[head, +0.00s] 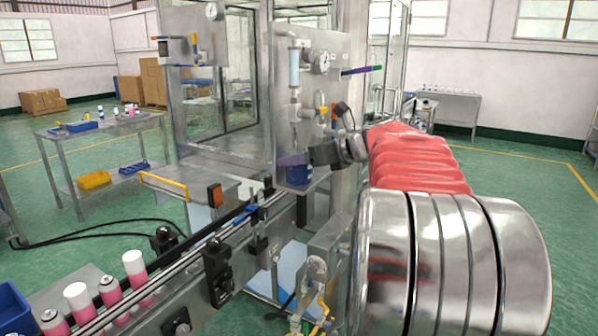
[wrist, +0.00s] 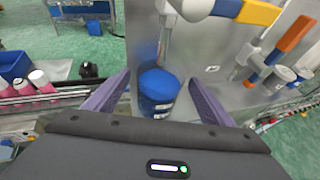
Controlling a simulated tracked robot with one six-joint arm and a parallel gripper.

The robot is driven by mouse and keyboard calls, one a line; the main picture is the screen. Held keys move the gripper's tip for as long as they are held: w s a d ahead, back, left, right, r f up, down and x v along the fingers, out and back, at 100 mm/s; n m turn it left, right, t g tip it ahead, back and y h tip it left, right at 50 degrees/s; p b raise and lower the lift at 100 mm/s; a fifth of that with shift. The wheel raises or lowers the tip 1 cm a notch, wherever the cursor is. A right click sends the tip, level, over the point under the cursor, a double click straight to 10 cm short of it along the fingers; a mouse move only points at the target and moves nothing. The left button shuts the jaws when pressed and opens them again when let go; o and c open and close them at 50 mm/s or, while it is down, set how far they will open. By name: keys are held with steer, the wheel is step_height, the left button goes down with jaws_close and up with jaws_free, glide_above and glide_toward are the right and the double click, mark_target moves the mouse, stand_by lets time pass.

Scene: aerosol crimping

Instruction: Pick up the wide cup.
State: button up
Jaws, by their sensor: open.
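The wide cup, a blue round container (wrist: 158,96), stands upright at the machine in the wrist view. It also shows in the head view (head: 298,175), below a vertical nozzle assembly. My gripper (wrist: 160,80) is open, with one purple finger to the left and the other to the right of the blue cup. In the head view my gripper (head: 292,160) is at the cup's top and hides part of it. I cannot tell whether either finger touches the cup. The cup's lower front is partly hidden by my gripper body in the wrist view.
A steel machine panel (head: 335,110) with a gauge and nozzle rises close behind the cup. A conveyor (head: 190,265) runs to the lower left, carrying several pink cans (head: 110,290). A steel table (head: 100,130) with blue and yellow bins stands farther left.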

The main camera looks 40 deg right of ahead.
steer(key=shift+c, duration=0.2)
steer(key=c, duration=1.2)
steer(key=shift+c, duration=0.4)
steer(key=shift+r, duration=0.15)
steer(key=shift+r, duration=0.2)
steer(key=s, duration=1.8)
steer(key=shift+d, duration=0.2)
